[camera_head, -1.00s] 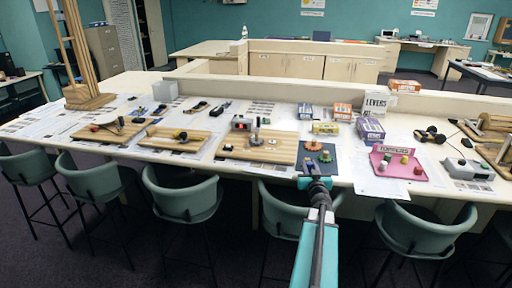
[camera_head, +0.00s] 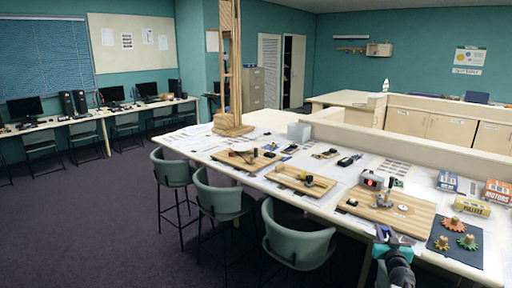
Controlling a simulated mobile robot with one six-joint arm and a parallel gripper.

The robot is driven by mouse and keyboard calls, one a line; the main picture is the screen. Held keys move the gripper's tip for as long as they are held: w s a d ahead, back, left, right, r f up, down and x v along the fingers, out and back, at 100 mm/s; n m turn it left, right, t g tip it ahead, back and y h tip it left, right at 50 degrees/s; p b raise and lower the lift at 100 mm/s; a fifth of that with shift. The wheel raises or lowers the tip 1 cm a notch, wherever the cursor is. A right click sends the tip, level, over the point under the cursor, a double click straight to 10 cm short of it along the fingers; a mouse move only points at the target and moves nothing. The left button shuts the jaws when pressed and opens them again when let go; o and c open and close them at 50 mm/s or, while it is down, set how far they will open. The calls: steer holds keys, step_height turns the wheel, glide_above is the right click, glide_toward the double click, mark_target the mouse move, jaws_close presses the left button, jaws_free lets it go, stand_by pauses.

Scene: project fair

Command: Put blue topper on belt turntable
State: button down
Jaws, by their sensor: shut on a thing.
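My gripper (camera_head: 383,234) shows at the bottom right in front of the table's near edge, seen from behind along my arm. It is shut on a small blue thing, which looks like the blue topper; my gripper mostly hides it. Just beyond is a wooden board (camera_head: 421,222) with a grey box showing a red light (camera_head: 371,180), an upright metal post (camera_head: 388,187) and a small pale disc (camera_head: 403,208). This board looks like the belt turntable, but I cannot make out a belt. My gripper is apart from the board.
Two more wooden boards (camera_head: 268,157) (camera_head: 319,188) lie to the left. A dark mat (camera_head: 437,236) with coloured gears lies right of the turntable board. Small boxes (camera_head: 447,181) stand behind. Green chairs (camera_head: 300,240) line the near edge; open floor (camera_head: 100,230) is at left.

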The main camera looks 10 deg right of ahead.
steer(key=w+a+n+t+y, duration=0.1)
steer(key=w+a+n+y, duration=0.35)
steer(key=a, duration=0.95)
steer(key=w+a+n+t+y, duration=0.1)
steer(key=w+a+n+y, duration=0.35)
steer(key=a, duration=0.95)
steer(key=s+a+n+g+y, duration=0.3)
steer(key=a+y, duration=0.3)
steer(key=a, duration=0.5)
steer(key=s+a+n+g+y+b, duration=0.1)
steer(key=s+a+n+g+y, duration=0.3)
steer(key=a, duration=0.7)
steer(key=shift+s+f+g+y, duration=0.25)
steer(key=shift+s+y, duration=0.4)
steer(key=shift+y, duration=0.75)
steer(key=shift+a, duration=0.15)
